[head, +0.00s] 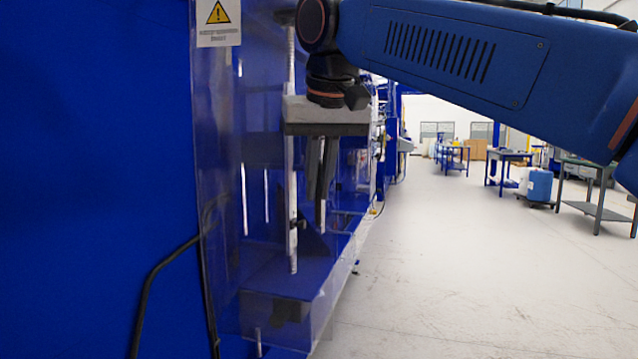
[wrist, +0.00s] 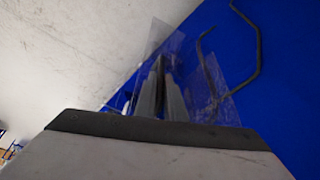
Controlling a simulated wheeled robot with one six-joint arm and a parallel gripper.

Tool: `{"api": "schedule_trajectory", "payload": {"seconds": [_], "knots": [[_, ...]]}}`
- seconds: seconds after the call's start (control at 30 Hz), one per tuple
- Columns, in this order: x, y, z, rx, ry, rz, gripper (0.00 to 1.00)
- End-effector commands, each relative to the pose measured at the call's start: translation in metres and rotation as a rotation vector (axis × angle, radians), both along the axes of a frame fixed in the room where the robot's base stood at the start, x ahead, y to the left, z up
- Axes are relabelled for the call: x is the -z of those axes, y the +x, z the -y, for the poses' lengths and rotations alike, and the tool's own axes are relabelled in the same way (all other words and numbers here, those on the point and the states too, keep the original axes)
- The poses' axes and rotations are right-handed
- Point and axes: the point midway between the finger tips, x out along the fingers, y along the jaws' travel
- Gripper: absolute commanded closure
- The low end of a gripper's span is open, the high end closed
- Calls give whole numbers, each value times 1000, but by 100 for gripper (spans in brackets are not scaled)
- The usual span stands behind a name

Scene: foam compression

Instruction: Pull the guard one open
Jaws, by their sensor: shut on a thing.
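The guard (head: 222,150) is a clear, see-through panel on the blue machine, with a yellow warning label (head: 219,22) at its top. In the head view my gripper (head: 320,228) points down at the guard, its dark fingers close together below a grey body. In the wrist view the fingers (wrist: 162,85) reach away toward the clear panel (wrist: 215,92) and are shut on the guard. The exact spot where the fingertips meet the guard is too small and dark to make out.
The blue machine wall (head: 90,150) fills the left, with a black cable (head: 150,285) running down it. Open pale floor (head: 450,260) lies to the right. Blue work tables (head: 507,170) and a blue container (head: 540,186) stand farther back.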

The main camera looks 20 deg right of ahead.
Motion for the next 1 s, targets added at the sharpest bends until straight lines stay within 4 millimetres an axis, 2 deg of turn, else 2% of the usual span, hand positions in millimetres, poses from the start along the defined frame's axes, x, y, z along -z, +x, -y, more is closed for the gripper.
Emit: {"api": "schedule_trajectory", "payload": {"seconds": [0.33, 0.37, 0.4, 0.43, 0.77, 0.87, 1.0], "knots": [[-1, 1, 0, 0, 1, 3, 100], [-1, 1, 0, 0, 1, 3, 86], [-1, 1, 0, 0, 1, 3, 76], [-1, 1, 0, 0, 1, 3, 72], [-2, 0, 0, 0, 1, 2, 72], [-8, -2, -1, -2, 1, 3, 72], [-27, -10, -2, -2, 2, 4, 72]]}}
